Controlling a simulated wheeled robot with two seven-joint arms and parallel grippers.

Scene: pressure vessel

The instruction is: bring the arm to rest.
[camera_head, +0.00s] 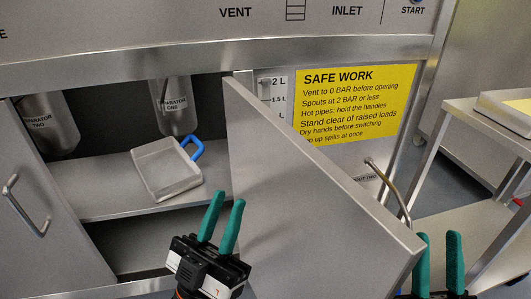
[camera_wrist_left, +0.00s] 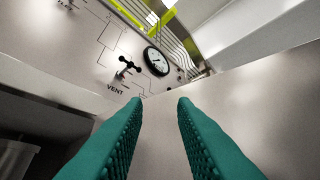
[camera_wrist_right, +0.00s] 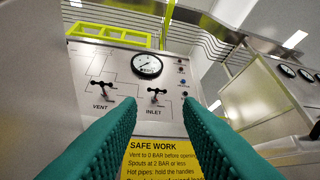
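My left gripper (camera_head: 228,199) is in front of the open cabinet, at the lower middle of the head view. Its green fingers are apart with nothing between them, as its wrist view also shows (camera_wrist_left: 160,100). My right gripper (camera_head: 438,236) is at the lower right of the head view, by the lower right corner of the open cabinet door (camera_head: 310,180). Its fingers are also apart and empty, and its wrist view shows the panel and yellow sign beyond them. The door stands between the two grippers and hides part of the cabinet's front.
A tray with a blue handle (camera_head: 167,170) sits on the cabinet shelf (camera_head: 105,200), below two separator vessels (camera_head: 174,106). A second door with a handle (camera_head: 26,205) stands at the left. A curved pipe (camera_head: 390,188) is right of the open door. A side table (camera_head: 485,120) stands farther right.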

